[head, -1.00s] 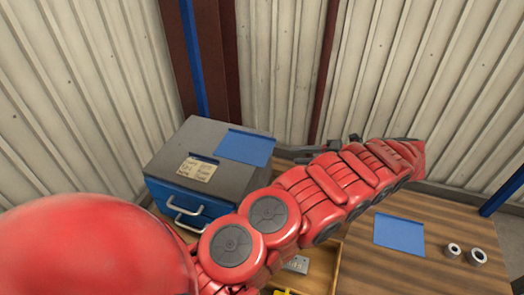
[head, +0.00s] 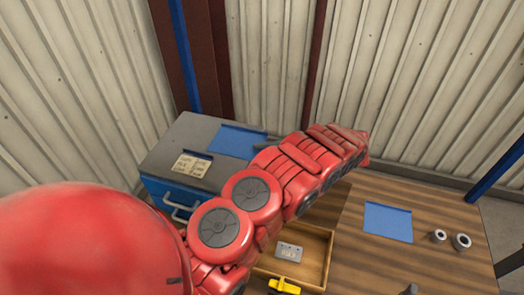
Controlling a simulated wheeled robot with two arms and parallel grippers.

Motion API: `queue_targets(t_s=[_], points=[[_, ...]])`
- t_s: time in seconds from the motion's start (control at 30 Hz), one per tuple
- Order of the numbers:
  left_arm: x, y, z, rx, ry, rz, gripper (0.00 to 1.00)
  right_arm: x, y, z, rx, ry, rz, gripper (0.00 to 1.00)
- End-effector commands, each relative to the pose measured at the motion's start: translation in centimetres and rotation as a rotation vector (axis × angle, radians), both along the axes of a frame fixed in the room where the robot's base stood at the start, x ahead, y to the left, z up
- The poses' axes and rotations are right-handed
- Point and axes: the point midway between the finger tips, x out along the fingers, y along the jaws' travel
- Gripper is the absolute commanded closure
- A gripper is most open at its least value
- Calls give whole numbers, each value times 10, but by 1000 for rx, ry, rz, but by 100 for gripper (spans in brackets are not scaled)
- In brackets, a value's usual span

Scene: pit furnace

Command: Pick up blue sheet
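One blue sheet (head: 237,141) lies on the grey top of a cabinet. A second blue sheet (head: 388,222) lies flat on the wooden table at the right. My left arm reaches across the middle of the view. Only a dark sliver of my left gripper (head: 272,141) shows behind the arm, close to the right edge of the sheet on the cabinet. I cannot tell whether it touches that sheet or whether its fingers are open. My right gripper is not clearly seen.
The blue and grey cabinet (head: 152,156) has handled drawers and paper notes (head: 191,166) on top. Two metal rings (head: 439,236) (head: 462,242) stand on the table. Corrugated walls close the back.

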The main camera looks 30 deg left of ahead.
Motion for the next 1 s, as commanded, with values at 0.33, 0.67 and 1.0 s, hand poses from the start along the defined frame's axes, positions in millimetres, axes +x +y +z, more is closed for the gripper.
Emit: queue_targets(t_s=[0.33, 0.67, 1.0], points=[[0, 0, 0, -1, -1, -1, 71, 0, 0, 0, 0, 0, 0, 7], [0, 0, -1, -3, 0, 0, 100, 0, 0, 0, 0, 0, 0, 7], [-1, -1, -3, -6, 2, 0, 100, 0, 0, 0, 0, 0, 0, 7]])
